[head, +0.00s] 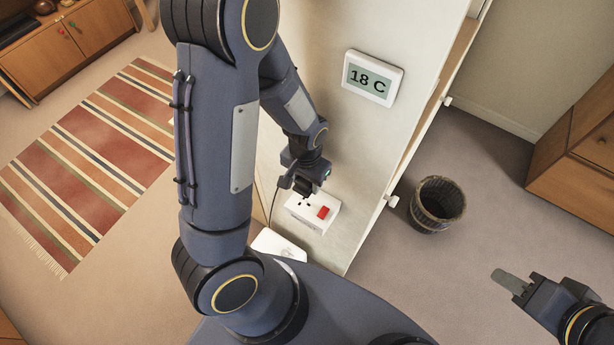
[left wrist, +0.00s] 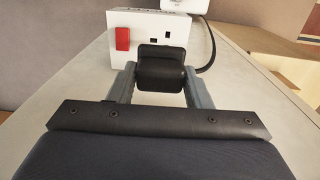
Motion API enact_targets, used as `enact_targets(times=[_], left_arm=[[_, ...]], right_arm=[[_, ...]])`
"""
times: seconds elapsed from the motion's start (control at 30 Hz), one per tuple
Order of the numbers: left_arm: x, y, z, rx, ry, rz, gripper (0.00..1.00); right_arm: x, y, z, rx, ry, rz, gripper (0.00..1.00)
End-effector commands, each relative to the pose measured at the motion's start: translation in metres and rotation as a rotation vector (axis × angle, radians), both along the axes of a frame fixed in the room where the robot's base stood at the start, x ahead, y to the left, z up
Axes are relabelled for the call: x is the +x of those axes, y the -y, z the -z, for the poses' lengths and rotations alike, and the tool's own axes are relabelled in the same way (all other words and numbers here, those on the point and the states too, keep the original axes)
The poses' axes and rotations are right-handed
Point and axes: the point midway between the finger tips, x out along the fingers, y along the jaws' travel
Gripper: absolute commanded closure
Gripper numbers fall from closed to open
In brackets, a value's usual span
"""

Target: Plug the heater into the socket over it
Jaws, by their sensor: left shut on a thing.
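The white wall socket (head: 313,213) has a red switch (head: 323,212) and dark slots; it also shows in the left wrist view (left wrist: 139,49). The white heater (head: 277,246) stands below it, largely hidden by my arm and base. My left gripper (head: 304,187) is shut on the black plug (left wrist: 162,70), close to the socket face. Slots show past the plug, and its pins are hidden. A black cord (left wrist: 208,57) runs at the plug's right in the left wrist view. My right gripper (head: 508,281) is away over the floor; its finger gap is not clear.
A thermostat display (head: 373,78) reading 18 C is on the panel above the socket. A dark wicker basket (head: 437,204) stands on the floor to the right. A striped rug (head: 90,160) lies left. Wooden drawers (head: 580,155) stand far right.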

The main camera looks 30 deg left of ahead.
Motion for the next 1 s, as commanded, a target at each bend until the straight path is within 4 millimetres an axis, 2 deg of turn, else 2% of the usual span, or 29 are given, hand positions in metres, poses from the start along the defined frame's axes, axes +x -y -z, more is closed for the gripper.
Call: enact_targets(times=[0.27, 0.7, 1.0], left_arm=[[0.0, 0.0, 0.011, 0.001, -0.001, 0.0, 0.79], [0.0, 0.0, 0.052, 0.0, -0.001, -0.001, 0.79], [0.0, 0.0, 0.06, 0.0, 0.0, -0.001, 0.79]], right_arm=[[0.0, 0.0, 0.009, 0.0, 0.0, 0.0, 0.64], [0.0, 0.0, 0.043, 0.0, 0.0, 0.0, 0.64], [0.0, 0.0, 0.049, 0.0, 0.0, 0.0, 0.64]])
